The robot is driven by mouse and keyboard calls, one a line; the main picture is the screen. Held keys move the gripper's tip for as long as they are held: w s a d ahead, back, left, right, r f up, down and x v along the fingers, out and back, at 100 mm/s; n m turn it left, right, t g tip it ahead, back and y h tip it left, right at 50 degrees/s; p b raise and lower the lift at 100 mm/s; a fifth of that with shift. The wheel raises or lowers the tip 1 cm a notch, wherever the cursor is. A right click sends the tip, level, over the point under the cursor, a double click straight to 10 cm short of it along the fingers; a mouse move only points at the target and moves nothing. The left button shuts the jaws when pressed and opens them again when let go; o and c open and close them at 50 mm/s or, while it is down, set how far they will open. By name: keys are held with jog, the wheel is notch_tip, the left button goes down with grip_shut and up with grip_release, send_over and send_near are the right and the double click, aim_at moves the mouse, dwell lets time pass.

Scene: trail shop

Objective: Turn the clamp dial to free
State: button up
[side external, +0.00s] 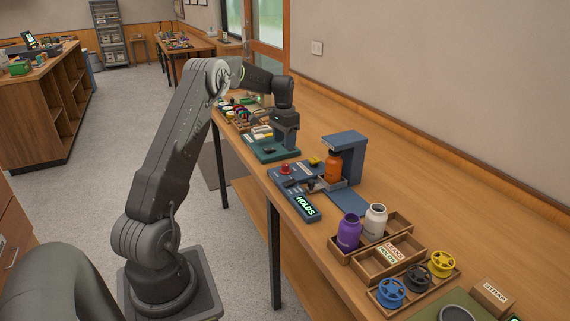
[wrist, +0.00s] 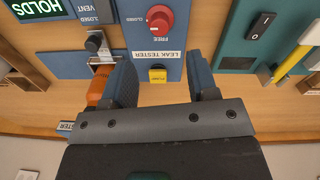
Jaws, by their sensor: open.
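A red dial (wrist: 159,18) on the blue leak tester panel (wrist: 172,93) shows in the wrist view, with the words FREE and CLOSED beside it; I cannot clearly tell which way it points. The dial also shows in the side view (side external: 285,168), on the panel's front left part. The tester's screen (side external: 306,206) reads HOLDS. An orange bottle (side external: 333,166) stands upright under the tester's blue head. My gripper (wrist: 160,62) is open and empty, its fingers apart above the panel. The dial lies just beyond the fingertips in the wrist view and is untouched.
A green board (wrist: 250,45) with a black switch lies beside the tester. A purple bottle (side external: 349,232) and a white bottle (side external: 375,221) stand in a wooden tray.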

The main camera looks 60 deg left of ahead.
aim_at(285, 164)
notch_tip(285, 164, down, 9)
jog(key=shift+d, duration=0.15)
jog(key=shift+c, duration=0.3)
jog(key=c, duration=0.9)
